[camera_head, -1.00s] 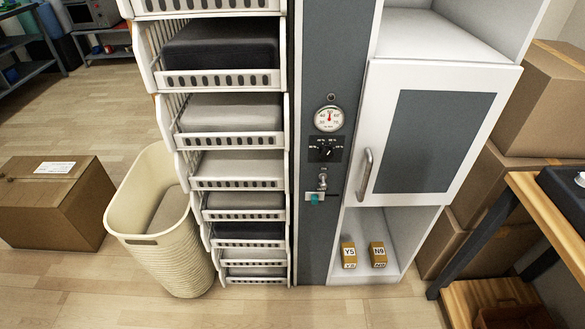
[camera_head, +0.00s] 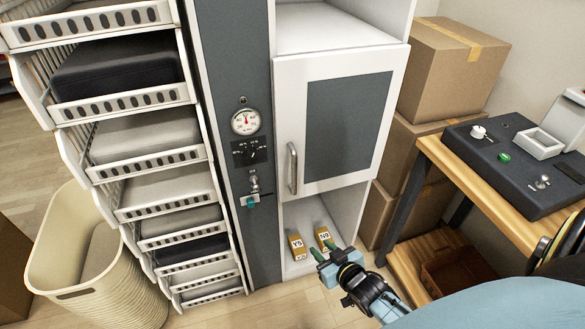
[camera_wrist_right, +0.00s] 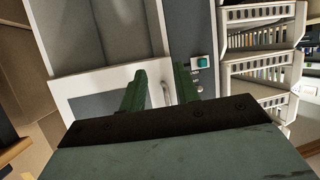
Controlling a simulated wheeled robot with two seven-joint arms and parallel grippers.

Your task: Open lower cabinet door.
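The lower cabinet door (camera_head: 340,125) is white with a grey panel and looks closed. Its upright metal handle (camera_head: 292,168) is on the left side of the door. My right gripper (camera_head: 322,250) is in front of the open shelf below the door, lower and to the right of the handle. Its two green fingers are apart with nothing between them, and it is not touching the handle. In the right wrist view, the gripper (camera_wrist_right: 160,85) points towards the door (camera_wrist_right: 90,100), and the handle (camera_wrist_right: 166,92) shows beyond the gap between the fingers. My left gripper is out of view.
Two labelled small boxes (camera_head: 298,247) stand on the shelf under the door. A grey panel with a gauge (camera_head: 245,122) and stacked white baskets (camera_head: 150,155) are to the left. A wooden table (camera_head: 480,195) and cardboard boxes (camera_head: 445,65) are to the right.

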